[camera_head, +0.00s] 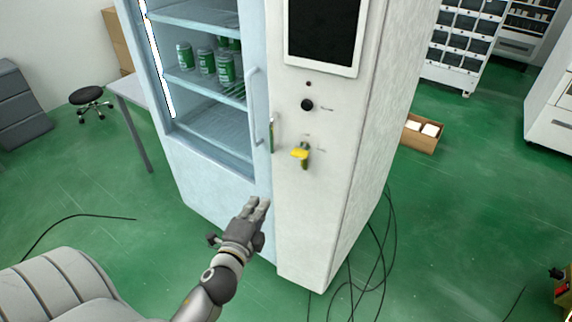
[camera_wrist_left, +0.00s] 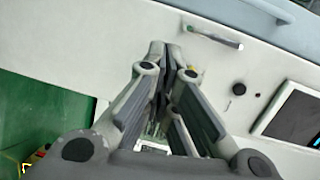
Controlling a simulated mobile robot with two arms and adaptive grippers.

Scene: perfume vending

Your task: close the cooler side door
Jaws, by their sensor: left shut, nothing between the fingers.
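The cooler (camera_head: 215,182) is a tall cabinet with a light blue glazed door on the left and a white side door (camera_head: 305,220) on the right. I cannot tell whether the side door is flush or slightly ajar. The side door carries a small upright handle (camera_head: 271,135), also seen in the left wrist view (camera_wrist_left: 212,36), a black round lock (camera_head: 307,105), a yellow-and-green fitting (camera_head: 301,154) and a dark screen (camera_head: 323,30). My left gripper (camera_head: 260,202) is shut and empty, low in front of the cooler; in the wrist view its fingertips (camera_wrist_left: 166,48) overlap the white panel. Contact is unclear. My right gripper is out of view.
A long blue handle (camera_head: 254,105) stands out from the glazed door. Black cables (camera_head: 380,245) lie on the floor at the cooler's right. A cardboard box (camera_head: 423,138) sits farther right. A stool (camera_head: 88,97) and table (camera_head: 131,95) stand left. Green floor is open around.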

